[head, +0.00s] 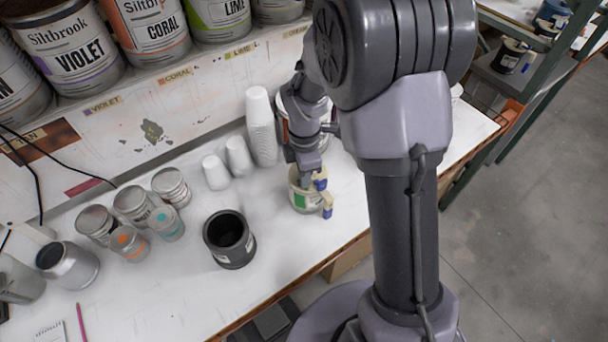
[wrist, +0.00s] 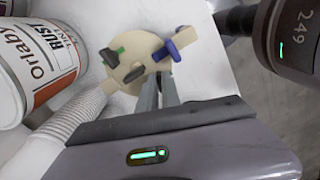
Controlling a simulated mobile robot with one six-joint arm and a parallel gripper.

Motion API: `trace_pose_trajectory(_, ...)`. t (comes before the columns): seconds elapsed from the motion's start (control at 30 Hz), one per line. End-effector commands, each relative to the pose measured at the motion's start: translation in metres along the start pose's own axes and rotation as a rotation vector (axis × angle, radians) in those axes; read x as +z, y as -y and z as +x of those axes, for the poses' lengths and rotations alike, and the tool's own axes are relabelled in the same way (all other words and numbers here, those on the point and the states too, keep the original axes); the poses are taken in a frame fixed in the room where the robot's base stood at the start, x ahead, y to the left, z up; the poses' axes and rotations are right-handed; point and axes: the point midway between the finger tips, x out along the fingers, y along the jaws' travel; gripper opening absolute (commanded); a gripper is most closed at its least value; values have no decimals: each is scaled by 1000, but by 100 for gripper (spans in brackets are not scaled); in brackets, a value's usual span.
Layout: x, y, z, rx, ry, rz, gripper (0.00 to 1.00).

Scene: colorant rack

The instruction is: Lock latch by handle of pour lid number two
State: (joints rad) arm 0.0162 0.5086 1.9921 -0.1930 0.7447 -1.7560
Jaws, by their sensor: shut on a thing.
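The cream pour lid (head: 298,187) sits on a small can with a green label (head: 301,201) near the table's right part. My gripper (head: 316,176) reaches down from above onto the lid. In the wrist view its narrow grey fingers (wrist: 162,78) are close together at the lid's edge, by the blue handle. They are shut on this handle, though the exact contact is partly hidden.
A large Orlaby Rust tin (wrist: 42,65) and a stack of white cups (head: 262,128) stand close to the lid. A black pot (head: 230,240) and several small tins (head: 132,205) are to the left. The table's front edge is near.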

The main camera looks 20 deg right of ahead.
Motion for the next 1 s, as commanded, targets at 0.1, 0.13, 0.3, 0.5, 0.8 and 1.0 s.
trace_pose_trajectory(0.1,0,0,0,0,0,109,0)
trace_pose_trajectory(0.13,0,1,0,0,0,137,0)
trace_pose_trajectory(0.3,0,1,1,0,0,300,0)
trace_pose_trajectory(0.5,-1,2,1,0,0,490,0)
trace_pose_trajectory(0.8,-1,3,1,0,0,755,0)
trace_pose_trajectory(1.0,-2,4,1,0,0,894,0)
